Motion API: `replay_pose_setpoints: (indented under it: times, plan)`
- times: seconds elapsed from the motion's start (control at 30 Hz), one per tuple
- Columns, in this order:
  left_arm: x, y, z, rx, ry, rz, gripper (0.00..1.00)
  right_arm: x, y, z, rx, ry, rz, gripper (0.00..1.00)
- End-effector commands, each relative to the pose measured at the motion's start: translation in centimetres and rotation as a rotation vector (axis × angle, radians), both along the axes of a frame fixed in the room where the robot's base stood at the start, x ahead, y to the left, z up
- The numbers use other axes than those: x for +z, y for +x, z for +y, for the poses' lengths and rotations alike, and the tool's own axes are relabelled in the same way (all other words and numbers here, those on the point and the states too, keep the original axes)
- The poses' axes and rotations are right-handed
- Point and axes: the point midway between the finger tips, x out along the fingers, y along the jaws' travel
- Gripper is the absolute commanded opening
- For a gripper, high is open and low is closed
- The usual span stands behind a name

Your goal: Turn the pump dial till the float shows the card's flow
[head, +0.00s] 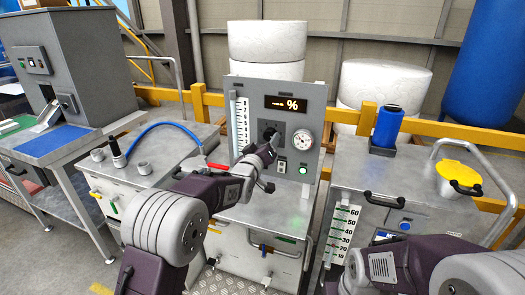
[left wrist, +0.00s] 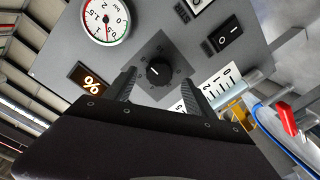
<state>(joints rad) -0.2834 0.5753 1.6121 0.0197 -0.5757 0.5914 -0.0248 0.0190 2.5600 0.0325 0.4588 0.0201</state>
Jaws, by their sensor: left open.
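The pump dial (left wrist: 158,72) is a round black knob with a white mark on a dark square plate; it shows in the left wrist view between my open fingers. In the head view the dial (head: 270,134) is partly hidden by my left gripper (head: 268,165), which is just in front of the panel. The left gripper (left wrist: 160,90) is open, and its fingers look apart from the knob. The white float scale tube (head: 240,122) stands at the panel's left; the float's level is too small to read. I cannot make out a flow card. My right gripper does not show.
The grey panel (head: 228,88) also carries an orange % display (head: 286,103), a round gauge (head: 302,140) and a green button (head: 303,170). A blue cylinder (head: 388,126) and yellow cap (head: 459,172) stand at right.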

Motion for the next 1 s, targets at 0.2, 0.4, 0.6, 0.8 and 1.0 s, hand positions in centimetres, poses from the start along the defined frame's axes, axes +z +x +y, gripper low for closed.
replay_pose_setpoints:
  times: [0.2, 0.4, 0.6, 0.8, 1.0]
  plan:
    - [0.1, -4.1, 1.1, 0.0, 0.0, 0.0, 0.64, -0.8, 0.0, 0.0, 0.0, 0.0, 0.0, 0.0]
    - [0.2, -5.5, 1.5, -0.001, 0.0, -0.001, 0.64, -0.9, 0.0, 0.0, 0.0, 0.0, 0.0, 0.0]
    - [0.2, -5.5, 1.5, 0.0, 0.0, 0.0, 0.64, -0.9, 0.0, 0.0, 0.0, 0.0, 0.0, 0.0]
    - [5.3, -5.3, 4.3, 0.046, -0.009, -0.034, 0.64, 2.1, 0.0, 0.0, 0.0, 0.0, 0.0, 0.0]
    - [3.6, -12.5, 13.8, 0.175, 0.145, 0.321, 0.64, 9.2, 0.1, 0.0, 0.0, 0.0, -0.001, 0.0]
